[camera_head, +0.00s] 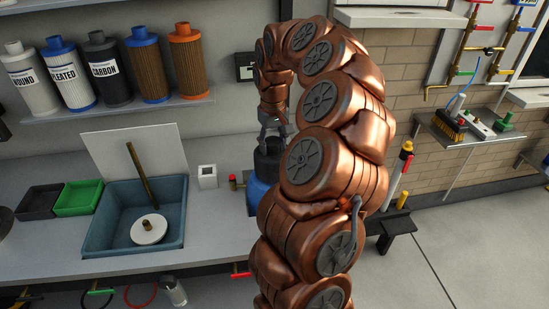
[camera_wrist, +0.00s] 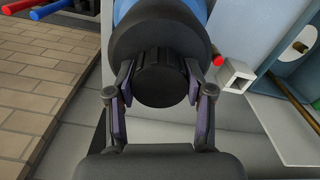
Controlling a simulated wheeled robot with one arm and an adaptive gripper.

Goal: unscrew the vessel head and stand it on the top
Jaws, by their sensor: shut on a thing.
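The vessel has a blue body (camera_head: 260,196) and a black head (camera_head: 268,165) on its upper end. It is partly hidden behind my arm. In the wrist view the black head (camera_wrist: 127,45) tapers to a ribbed black knob (camera_wrist: 160,82), with the blue body (camera_wrist: 160,10) beyond it. My gripper (camera_wrist: 160,88) has its two fingers on opposite sides of the knob, shut on the head there. In the head view my gripper (camera_head: 272,130) is directly above the head. I see no gap between head and body. I cannot tell whether the thread is engaged.
A white box (camera_head: 207,177) and a red-handled valve (camera_head: 233,180) stand close to the vessel. Several filter cartridges fill the shelf above.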

